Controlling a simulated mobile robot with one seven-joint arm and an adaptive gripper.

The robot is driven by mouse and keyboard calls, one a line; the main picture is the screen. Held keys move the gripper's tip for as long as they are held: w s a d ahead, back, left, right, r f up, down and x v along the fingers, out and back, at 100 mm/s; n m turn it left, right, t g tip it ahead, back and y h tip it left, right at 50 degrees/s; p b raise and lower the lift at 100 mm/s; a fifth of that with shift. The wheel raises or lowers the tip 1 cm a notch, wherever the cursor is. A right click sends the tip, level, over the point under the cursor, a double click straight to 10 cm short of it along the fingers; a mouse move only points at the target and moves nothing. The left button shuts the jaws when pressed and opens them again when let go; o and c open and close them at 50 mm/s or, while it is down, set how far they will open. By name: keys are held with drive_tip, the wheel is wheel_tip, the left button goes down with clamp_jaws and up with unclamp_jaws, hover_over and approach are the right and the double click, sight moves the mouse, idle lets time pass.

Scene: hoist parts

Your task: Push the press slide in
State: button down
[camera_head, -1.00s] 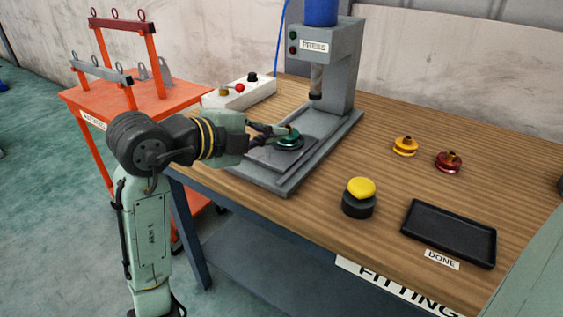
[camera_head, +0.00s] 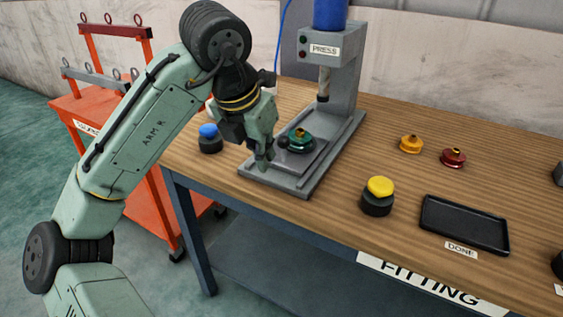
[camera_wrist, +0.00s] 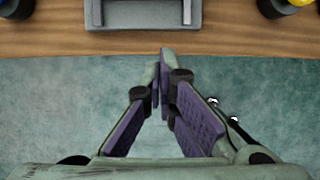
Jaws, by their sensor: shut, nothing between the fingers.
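The grey press (camera_head: 345,85) stands at the back of the bench, its ram above a long base. The grey slide plate (camera_head: 303,163) lies on the front part of the base, out in front of the ram. A green wheel (camera_head: 299,144) with a brass-coloured middle sits on the plate. A dark round knob (camera_head: 283,142) shows beside the wheel. My gripper (camera_head: 264,168) points down at the front left of the base, shut and empty; whether it touches the slide is unclear. Its fingers (camera_wrist: 162,70) show shut in the wrist view, below the base's front end (camera_wrist: 145,14).
A blue button (camera_head: 209,138) stands left of the press, and a yellow button (camera_head: 377,194) to its right. A yellow wheel (camera_head: 411,144), a red wheel (camera_head: 453,157) and a black tray (camera_head: 465,224) are farther right. An orange cart (camera_head: 130,130) stands left of the bench.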

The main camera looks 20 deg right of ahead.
sight(286, 179)
drive_tip(key=x, duration=0.8)
drive_tip(key=shift+d+f+p, duration=0.15)
drive_tip(key=shift+p, duration=0.25)
drive_tip(key=w+d, duration=0.1)
drive_tip(key=w+d+p, duration=0.1)
drive_tip(key=shift+d+f, duration=0.3)
drive_tip(key=shift+f, duration=0.05)
drive_tip(key=shift+w+d+f, duration=0.15)
drive_tip(key=shift+w+d, duration=0.2)
drive_tip(key=shift+d, duration=0.1)
